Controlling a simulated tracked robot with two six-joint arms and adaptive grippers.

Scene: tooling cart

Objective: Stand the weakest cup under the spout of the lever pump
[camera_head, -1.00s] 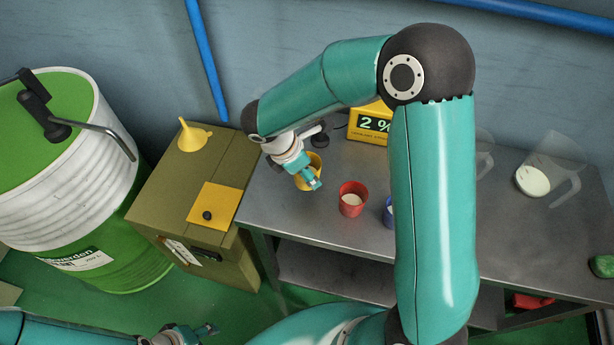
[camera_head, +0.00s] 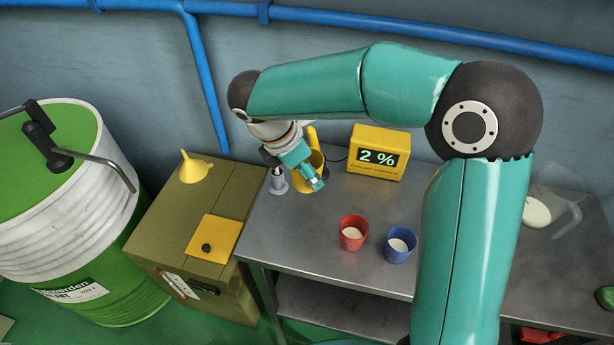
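A yellow cup (camera_head: 301,184) is at my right gripper (camera_head: 317,183), which looks shut on it. The gripper and wrist cover part of the cup; its contents cannot be made out. A red cup (camera_head: 353,233) and a blue cup (camera_head: 400,245) stand upright on the metal cart (camera_head: 300,235), each with pale liquid. The lever pump (camera_head: 40,135) sits on the green and white drum (camera_head: 70,205) at left. Its spout (camera_head: 110,167) reaches right and down toward the olive chest. The meter (camera_head: 377,153) reads 2 %. My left gripper is out of view.
A yellow plate (camera_head: 213,238) with a black knob lies on the olive chest (camera_head: 160,225), with a yellow funnel (camera_head: 194,168) behind. A grey stand (camera_head: 278,182) is left of my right gripper. A clear jug (camera_head: 550,205) is at right, partly behind my arm.

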